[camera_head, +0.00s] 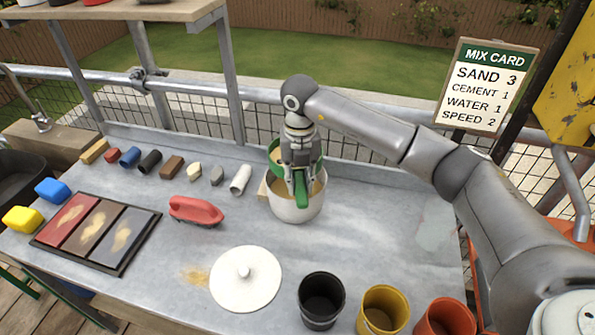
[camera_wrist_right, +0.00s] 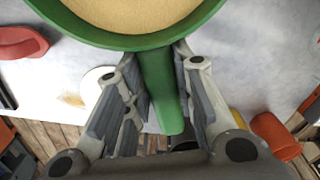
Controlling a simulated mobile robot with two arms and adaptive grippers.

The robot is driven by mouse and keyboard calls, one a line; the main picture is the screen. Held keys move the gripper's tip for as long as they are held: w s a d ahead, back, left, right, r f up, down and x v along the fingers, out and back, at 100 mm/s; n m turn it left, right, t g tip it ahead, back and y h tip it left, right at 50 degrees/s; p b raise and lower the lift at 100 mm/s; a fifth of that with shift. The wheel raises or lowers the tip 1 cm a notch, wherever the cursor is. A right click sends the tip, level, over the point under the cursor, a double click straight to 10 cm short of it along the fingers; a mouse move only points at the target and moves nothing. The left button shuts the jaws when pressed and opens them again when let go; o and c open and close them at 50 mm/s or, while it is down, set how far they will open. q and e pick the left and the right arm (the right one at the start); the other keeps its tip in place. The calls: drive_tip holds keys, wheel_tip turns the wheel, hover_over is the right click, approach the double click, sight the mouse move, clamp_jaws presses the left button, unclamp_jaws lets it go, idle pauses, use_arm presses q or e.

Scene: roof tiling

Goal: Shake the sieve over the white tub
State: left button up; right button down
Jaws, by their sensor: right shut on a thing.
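The green sieve (camera_head: 273,152) is held over the white tub (camera_head: 297,208) in the head view, partly hidden behind my gripper. My right gripper (camera_head: 300,180) is shut on the sieve's green handle, which points toward the front of the table. In the right wrist view the sieve (camera_wrist_right: 130,41) holds sand-coloured material (camera_wrist_right: 130,12), and its handle (camera_wrist_right: 162,95) lies between the fingers of my right gripper (camera_wrist_right: 165,75). The tub's inside shows a sandy colour beside the gripper, but most of it is hidden. My left gripper is not in view.
A white round lid (camera_head: 246,283) lies in front of the tub. Black (camera_head: 321,300), yellow (camera_head: 383,308) and orange (camera_head: 446,318) cups stand at the front edge. A red-handled tool (camera_head: 195,210) and a sample tray (camera_head: 98,232) lie left. A mix card (camera_head: 484,85) stands at right.

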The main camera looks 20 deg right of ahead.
sight(301, 191)
drive_tip(key=shift+s+a, duration=0.25)
drive_tip(key=shift+s, duration=0.65)
drive_tip(key=shift+s+a, duration=0.2)
drive_tip(key=shift+s, duration=0.7)
drive_tip(key=w, duration=0.1)
drive_tip(key=w+d, duration=0.1)
drive_tip(key=w, duration=0.1)
drive_tip(key=shift+w, duration=0.25)
drive_tip(key=shift+s+a+f, duration=0.1)
drive_tip(key=shift+s+a, duration=0.05)
drive_tip(key=s, duration=0.3)
drive_tip(key=shift+a, duration=0.35)
drive_tip(key=w, duration=0.2)
drive_tip(key=shift+w+d+r, duration=0.2)
drive_tip(key=shift+w+d, duration=0.2)
drive_tip(key=shift+w+f, duration=0.15)
drive_tip(key=shift+w, duration=0.2)
drive_tip(key=s, duration=0.3)
drive_tip(key=shift+s+a, duration=0.35)
drive_tip(key=shift+a, duration=0.05)
drive_tip(key=w, duration=0.1)
drive_tip(key=w+d, duration=0.1)
drive_tip(key=w, duration=0.1)
drive_tip(key=shift+w, duration=0.3)
drive_tip(key=shift+w+a, duration=0.1)
drive_tip(key=shift+w, duration=0.05)
drive_tip(key=shift+s, duration=0.25)
